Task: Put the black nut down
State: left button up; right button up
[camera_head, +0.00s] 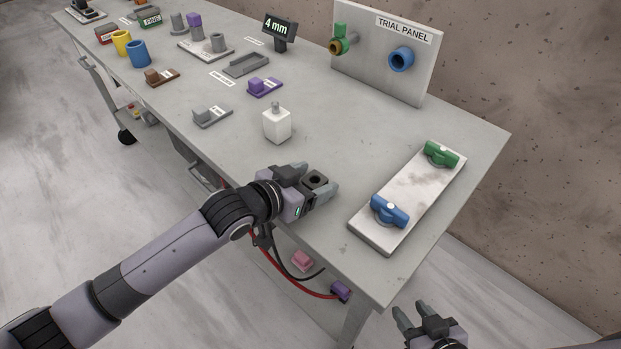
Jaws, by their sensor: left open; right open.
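The black nut (316,179), a dark squarish block with a round hole on top, is at the fingers of my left gripper (318,187), near the front edge of the grey table (350,130). My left gripper is open around it. The fingers hide its lower part, so I cannot tell whether it rests on the tabletop or touches a finger. My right gripper (413,312) is open and empty, beyond the table's near edge at the bottom right.
A pale plate with green (441,154) and blue (388,211) handles lies to the right. A white bottle-like block (276,124) stands behind my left gripper. The trial panel (378,70) stands at the back. Bare tabletop lies between block and plate.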

pick_arm(q)
jog(key=shift+s+a+r, duration=0.1)
jog(key=shift+r, duration=0.1)
jog(key=v, duration=1.1)
jog(key=shift+s+a+r, duration=0.2)
jog(key=shift+s, duration=0.05)
jog(key=shift+f, duration=0.1)
jog(key=s+a+f+n+y, duration=0.3)
jog(key=s+a+f, duration=0.3)
jog(key=f, duration=0.4)
jog(key=s+a+f+n+y, duration=0.3)
jog(key=s+a+f, duration=0.4)
jog(key=f, duration=0.3)
jog(key=shift+a+f+n+t+y, duration=0.2)
jog(key=shift+a+n+t+y, duration=0.15)
jog(key=shift+y, duration=0.35)
